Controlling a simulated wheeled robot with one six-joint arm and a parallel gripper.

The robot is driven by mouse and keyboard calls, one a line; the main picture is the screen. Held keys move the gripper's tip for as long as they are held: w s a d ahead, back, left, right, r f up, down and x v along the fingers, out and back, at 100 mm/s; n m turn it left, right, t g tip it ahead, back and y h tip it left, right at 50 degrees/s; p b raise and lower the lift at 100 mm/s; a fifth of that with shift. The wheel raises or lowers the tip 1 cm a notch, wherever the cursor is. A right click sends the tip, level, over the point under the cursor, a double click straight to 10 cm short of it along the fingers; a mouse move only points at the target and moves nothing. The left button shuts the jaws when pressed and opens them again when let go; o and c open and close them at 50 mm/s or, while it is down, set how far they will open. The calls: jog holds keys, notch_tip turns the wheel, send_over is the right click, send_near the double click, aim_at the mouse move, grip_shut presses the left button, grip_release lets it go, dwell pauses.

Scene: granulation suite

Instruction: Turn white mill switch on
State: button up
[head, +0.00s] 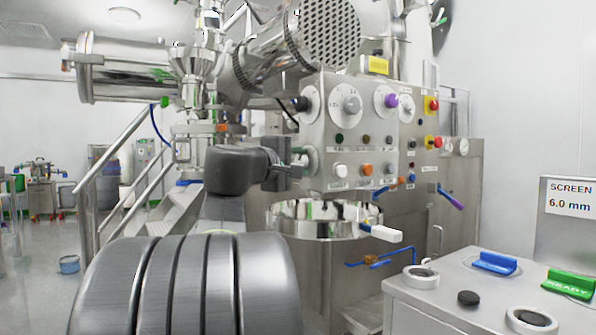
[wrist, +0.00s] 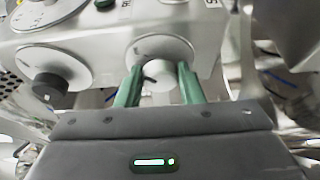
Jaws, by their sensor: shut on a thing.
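The white mill switch (wrist: 157,72) is a small white knob with a dark pointer on a round, light dial plate. In the wrist view it sits between the two green fingers of my gripper (wrist: 158,84), which are shut on it. In the head view my gripper (head: 300,163) is at the lower left of the grey control panel (head: 330,128). The dial plate (head: 311,158) shows just behind it there, and the knob itself is mostly hidden by my gripper.
Above on the panel are a black knob (head: 301,104), a large grey dial (head: 350,104) and a purple knob (head: 391,101). A white button (head: 341,171) sits close to the right. A round steel bowl (head: 322,232) stands below, with a white-tipped handle (head: 381,233).

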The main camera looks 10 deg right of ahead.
dwell(0.4)
jog(key=o, duration=1)
jog(key=p+v, duration=0.2)
jog(key=v, duration=1.1)
jog(key=shift+s+a+p, duration=0.25)
jog(key=shift+s+p, duration=0.05)
jog(key=shift+d+f, duration=0.1)
jog(key=b+x, duration=0.2)
jog(key=x, duration=1.1)
jog(key=shift+w+d, duration=0.2)
jog(key=shift+w, duration=0.1)
